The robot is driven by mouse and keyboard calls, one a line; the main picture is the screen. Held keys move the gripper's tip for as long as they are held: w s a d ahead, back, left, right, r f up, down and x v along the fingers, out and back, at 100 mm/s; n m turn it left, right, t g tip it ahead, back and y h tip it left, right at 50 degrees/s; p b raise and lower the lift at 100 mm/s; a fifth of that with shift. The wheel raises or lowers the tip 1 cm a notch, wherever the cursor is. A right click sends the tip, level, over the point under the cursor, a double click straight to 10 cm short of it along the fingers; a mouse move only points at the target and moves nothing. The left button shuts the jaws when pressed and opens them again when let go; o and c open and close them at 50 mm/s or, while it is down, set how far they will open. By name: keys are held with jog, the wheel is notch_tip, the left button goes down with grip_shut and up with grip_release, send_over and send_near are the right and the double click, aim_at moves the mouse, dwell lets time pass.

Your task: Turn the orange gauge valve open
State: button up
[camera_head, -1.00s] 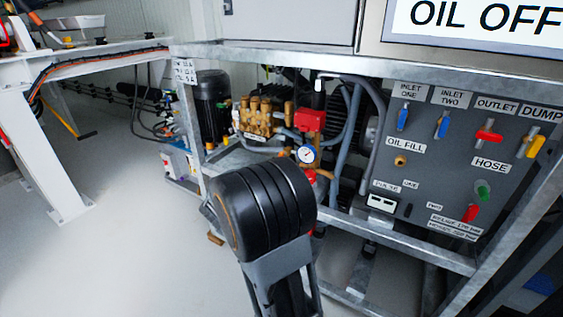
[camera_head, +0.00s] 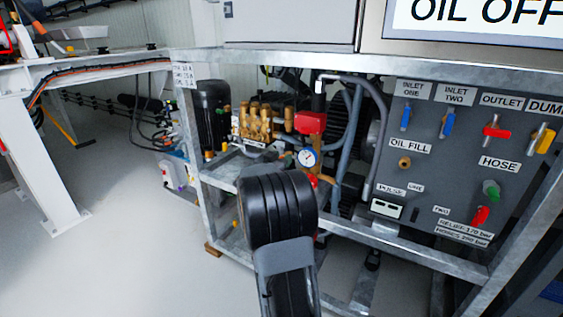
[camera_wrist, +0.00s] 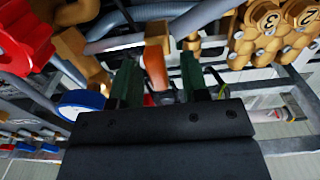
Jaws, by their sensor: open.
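The orange gauge valve handle (camera_wrist: 155,68) shows in the wrist view as a short orange lever below a brass block. My gripper (camera_wrist: 160,84) is open, with one dark green finger on each side of the lever in the picture. I cannot tell how deep the lever sits between the fingers, or whether either touches it. The pressure gauge (camera_wrist: 82,103), with a blue rim, is left of the fingers. In the head view the gauge (camera_head: 307,157) shows beyond my arm, which hides my gripper there. I cannot make out the orange handle clearly in that view.
A red knob (camera_wrist: 24,36) is left of the fingers, and brass pump caps (camera_wrist: 268,30) are at the right. Grey hoses and pipes crowd around. In the head view the steel frame (camera_head: 420,250) and valve panel (camera_head: 440,160) stand right of my arm.

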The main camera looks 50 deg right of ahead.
jog(key=shift+d, duration=0.15)
grip_shut()
dwell(0.4)
jog(key=shift+r+p, duration=0.15)
jog(key=shift+p, duration=0.4)
jog(key=n+p, duration=0.1)
jog(key=p, duration=0.1)
jog(key=n+p, duration=0.1)
jog(key=p, duration=0.1)
jog(key=shift+w+r, duration=0.1)
jog(key=shift+r, duration=0.15)
jog(key=n+p, duration=0.1)
jog(key=p, duration=0.2)
jog(key=n+p, duration=0.2)
jog(key=p, duration=0.1)
jog(key=shift+w+n+p, duration=0.2)
jog(key=shift+n+p, duration=0.1)
jog(key=shift+p, duration=0.1)
jog(key=n+p, duration=0.4)
jog(key=f+n+p, duration=0.1)
jog(key=n+p, duration=0.3)
jog(key=f+n+p, duration=0.1)
jog(key=n+p, duration=0.3)
jog(key=shift+w+a, duration=0.2)
jog(key=shift+w, duration=0.1)
jog(key=shift+n, duration=0.3)
